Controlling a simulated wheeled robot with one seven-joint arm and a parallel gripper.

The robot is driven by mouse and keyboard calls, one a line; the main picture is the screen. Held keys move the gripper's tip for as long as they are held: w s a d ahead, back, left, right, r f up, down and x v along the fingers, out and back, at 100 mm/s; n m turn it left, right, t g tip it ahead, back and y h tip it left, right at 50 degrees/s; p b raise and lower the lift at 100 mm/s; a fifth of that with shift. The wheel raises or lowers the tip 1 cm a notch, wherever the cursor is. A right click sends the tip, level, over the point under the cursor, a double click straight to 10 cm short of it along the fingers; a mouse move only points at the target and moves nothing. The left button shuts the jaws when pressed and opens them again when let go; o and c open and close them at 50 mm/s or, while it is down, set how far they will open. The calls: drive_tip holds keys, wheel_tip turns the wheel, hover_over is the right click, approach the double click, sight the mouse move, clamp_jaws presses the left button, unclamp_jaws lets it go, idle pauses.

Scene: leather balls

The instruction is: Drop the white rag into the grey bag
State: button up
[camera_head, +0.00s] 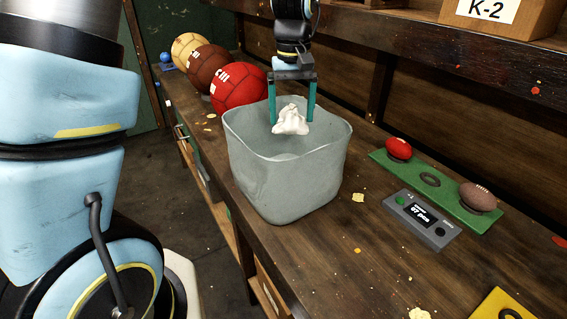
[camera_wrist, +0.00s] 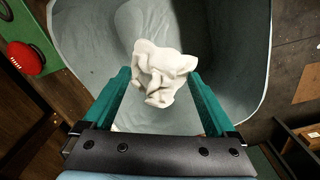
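The white rag (camera_head: 291,121) is crumpled and hangs over the mouth of the grey bag, between and slightly below my fingertips. In the wrist view the rag (camera_wrist: 163,72) shows between the fingertips, with the bag's inside behind it. My gripper (camera_head: 292,120) points down above the bag, its two green fingers spread wide; it also shows in the wrist view (camera_wrist: 160,78). I see no clear pinch on the rag. The grey bag (camera_head: 285,185) stands upright and open on the wooden bench; its inner wall (camera_wrist: 235,50) fills much of the wrist view.
Red (camera_head: 238,88), brown (camera_head: 206,68) and tan (camera_head: 188,48) balls stand behind the bag on the bench (camera_head: 330,255). To the right are a green tray (camera_head: 455,205) with small balls and a grey display device (camera_head: 422,219). A shelf edge runs above.

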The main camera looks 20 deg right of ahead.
drive_tip(key=shift+o, duration=0.4)
drive_tip(key=shift+r, duration=0.15)
drive_tip(key=shift+r, duration=0.3)
wheel_tip(320, 180, up, 10)
drive_tip(key=shift+b, duration=1.2)
